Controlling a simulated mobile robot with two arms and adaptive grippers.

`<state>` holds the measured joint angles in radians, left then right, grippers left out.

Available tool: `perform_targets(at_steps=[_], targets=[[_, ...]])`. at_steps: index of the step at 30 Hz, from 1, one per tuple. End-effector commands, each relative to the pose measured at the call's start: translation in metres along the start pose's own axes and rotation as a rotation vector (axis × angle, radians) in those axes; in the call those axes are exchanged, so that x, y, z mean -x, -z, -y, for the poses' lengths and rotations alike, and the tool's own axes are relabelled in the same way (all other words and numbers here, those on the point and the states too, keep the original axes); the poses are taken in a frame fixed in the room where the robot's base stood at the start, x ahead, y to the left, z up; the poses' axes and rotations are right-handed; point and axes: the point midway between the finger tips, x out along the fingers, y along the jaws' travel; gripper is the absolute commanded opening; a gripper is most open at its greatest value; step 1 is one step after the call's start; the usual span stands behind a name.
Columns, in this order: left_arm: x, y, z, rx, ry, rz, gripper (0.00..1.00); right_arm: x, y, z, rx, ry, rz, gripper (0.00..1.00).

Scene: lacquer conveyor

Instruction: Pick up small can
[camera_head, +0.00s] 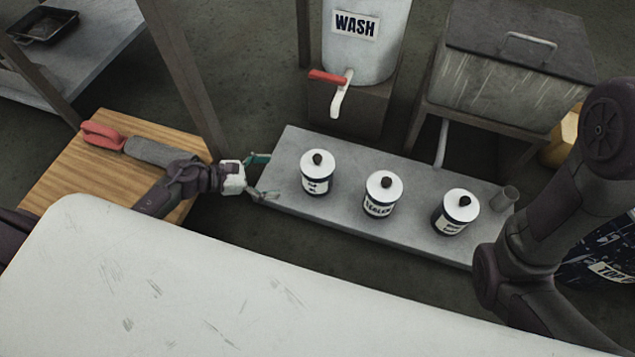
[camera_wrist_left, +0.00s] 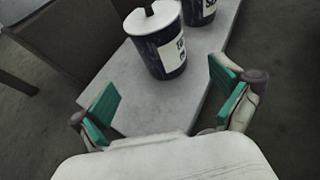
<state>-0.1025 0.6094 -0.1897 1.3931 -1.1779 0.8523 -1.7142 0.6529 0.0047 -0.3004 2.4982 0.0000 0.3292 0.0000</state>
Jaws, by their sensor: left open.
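Three small dark cans with white lids, black knobs and white labels stand upright in a row on a grey bench (camera_head: 345,210). In the head view they are the left can (camera_head: 317,174), the middle can (camera_head: 381,196) and the right can (camera_head: 455,214). My left gripper (camera_head: 264,175) is open and empty at the bench's left end, a short way left of the left can and apart from it. In the left wrist view, the nearest can (camera_wrist_left: 160,42) stands beyond the open green-padded fingers (camera_wrist_left: 168,108), with another can (camera_wrist_left: 200,8) partly cut off behind it. My right gripper is out of view.
Behind the bench are a white WASH tank (camera_head: 366,50) with a red-handled tap and a lidded metal bin (camera_head: 500,85). A wooden table (camera_head: 65,170) holds a red-handled tool (camera_head: 103,136). My right arm covers the right side.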

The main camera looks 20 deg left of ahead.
Motion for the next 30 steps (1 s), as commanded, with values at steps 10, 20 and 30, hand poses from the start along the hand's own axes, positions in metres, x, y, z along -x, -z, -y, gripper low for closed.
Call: perform_targets(at_steps=[10,20,30], targets=[[-0.065,0.0,0.0,0.003,-0.001,0.003,1.0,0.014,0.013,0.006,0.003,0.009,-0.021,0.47],[-0.096,-0.007,0.001,0.002,-0.001,0.005,1.0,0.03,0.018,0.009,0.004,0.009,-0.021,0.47],[-0.125,-0.014,0.001,0.006,-0.002,0.002,1.0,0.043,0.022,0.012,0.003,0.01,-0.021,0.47]])
